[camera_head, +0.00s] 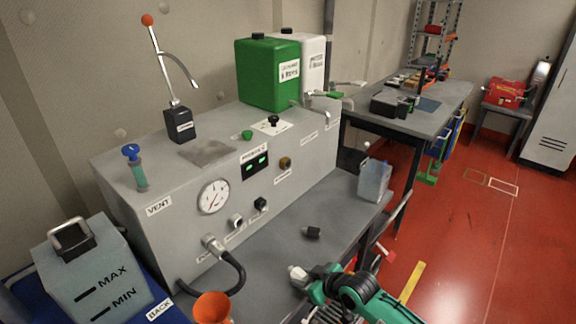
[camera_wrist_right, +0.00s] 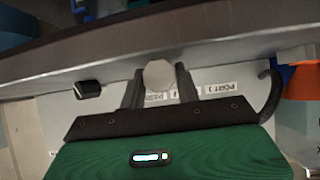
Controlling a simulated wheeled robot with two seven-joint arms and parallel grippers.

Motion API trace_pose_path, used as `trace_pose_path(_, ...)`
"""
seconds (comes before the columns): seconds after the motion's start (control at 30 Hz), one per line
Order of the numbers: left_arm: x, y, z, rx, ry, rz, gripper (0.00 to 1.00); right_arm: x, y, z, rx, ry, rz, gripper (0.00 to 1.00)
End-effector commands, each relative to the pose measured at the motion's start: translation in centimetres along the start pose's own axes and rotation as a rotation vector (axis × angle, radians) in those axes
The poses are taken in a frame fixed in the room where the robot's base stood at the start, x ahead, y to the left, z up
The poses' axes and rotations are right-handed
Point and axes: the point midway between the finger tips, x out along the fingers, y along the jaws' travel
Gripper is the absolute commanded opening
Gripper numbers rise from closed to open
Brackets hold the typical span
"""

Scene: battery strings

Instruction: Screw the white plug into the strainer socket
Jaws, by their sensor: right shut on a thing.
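The white plug (camera_head: 297,274) is at the tip of my right gripper (camera_head: 303,279), low over the bench in the head view. In the right wrist view the plug's round pale end (camera_wrist_right: 158,74) sits between the two dark fingers of my right gripper (camera_wrist_right: 158,84), which are shut on it. The grey console's front face has a pale round fitting (camera_head: 236,221) and a black fitting (camera_head: 260,204). I cannot tell which fitting is the strainer socket. The plug is apart from the console. My left gripper is not in view.
A loose black plug (camera_head: 312,233) lies on the bench (camera_head: 275,250). A black hose (camera_head: 238,275) curves from the console's front (camera_head: 150,235). An orange funnel (camera_head: 212,307) stands at the bottom, and a clear container (camera_head: 374,181) at the bench's right end.

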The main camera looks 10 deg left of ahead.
Motion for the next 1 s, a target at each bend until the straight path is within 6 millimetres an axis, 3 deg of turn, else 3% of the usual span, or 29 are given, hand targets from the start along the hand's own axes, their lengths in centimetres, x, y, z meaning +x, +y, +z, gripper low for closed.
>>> trace_pose_path(0.73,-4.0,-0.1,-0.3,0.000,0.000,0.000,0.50,-2.6,0.0,-3.9,0.000,0.002,0.000,0.05)
trace_pose_path(1.0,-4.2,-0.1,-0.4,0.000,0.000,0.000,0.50,-2.8,0.0,-4.1,0.000,0.001,0.000,0.05)
